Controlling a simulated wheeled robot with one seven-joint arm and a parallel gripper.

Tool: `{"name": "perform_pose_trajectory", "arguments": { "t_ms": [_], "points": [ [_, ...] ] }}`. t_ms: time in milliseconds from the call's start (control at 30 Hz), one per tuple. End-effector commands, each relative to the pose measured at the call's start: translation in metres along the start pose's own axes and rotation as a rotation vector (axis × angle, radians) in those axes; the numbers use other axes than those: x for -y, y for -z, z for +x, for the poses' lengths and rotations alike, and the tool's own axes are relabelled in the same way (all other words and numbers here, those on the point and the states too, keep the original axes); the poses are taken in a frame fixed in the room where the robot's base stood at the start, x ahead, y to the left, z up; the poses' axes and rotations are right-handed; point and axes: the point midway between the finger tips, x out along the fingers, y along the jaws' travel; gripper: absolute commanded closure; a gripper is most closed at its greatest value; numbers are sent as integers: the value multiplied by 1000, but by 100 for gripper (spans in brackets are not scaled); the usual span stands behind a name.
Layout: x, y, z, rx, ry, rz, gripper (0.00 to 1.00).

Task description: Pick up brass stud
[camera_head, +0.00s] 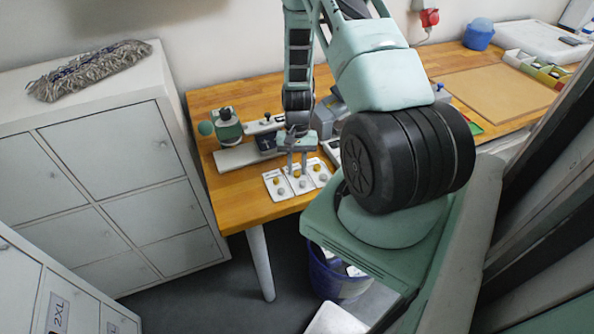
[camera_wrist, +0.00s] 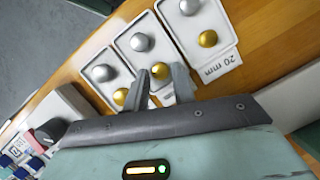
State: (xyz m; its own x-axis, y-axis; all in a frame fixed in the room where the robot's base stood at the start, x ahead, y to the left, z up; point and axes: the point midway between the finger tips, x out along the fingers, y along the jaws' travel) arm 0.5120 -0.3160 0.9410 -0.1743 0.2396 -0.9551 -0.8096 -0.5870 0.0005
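Three small white trays lie side by side, each with one silver and one brass stud. In the wrist view the middle brass stud (camera_wrist: 160,70) shows between the tips of my gripper (camera_wrist: 161,74). The fingers are apart, and I cannot tell whether they touch the stud. Another brass stud (camera_wrist: 120,96) lies in the left tray, beside the left finger. A third brass stud (camera_wrist: 208,38) lies in the right tray, labelled "20 mm". In the head view my gripper (camera_head: 297,166) points down over the trays near the table's front edge.
Silver studs (camera_wrist: 140,41) sit in the same trays. A green-and-grey press-like device (camera_head: 228,127) stands behind left on the wooden table (camera_head: 245,210). A blue bin (camera_head: 335,280) stands below. White lockers (camera_head: 120,165) are at left.

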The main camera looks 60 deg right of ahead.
Motion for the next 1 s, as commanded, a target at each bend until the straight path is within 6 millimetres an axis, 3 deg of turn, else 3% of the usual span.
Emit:
{"name": "perform_pose_trajectory", "arguments": {
  "t_ms": [267, 300, 400, 800, 1000],
  "points": [
    [0, 0, 4, -1, 1, 0, 75],
    [0, 0, 4, -1, 1, -1, 77],
    [0, 0, 4, -1, 0, -1, 100],
    [0, 0, 2, -1, 0, -1, 100],
    [0, -3, -8, -2, 0, -1, 100]
  ]
}}
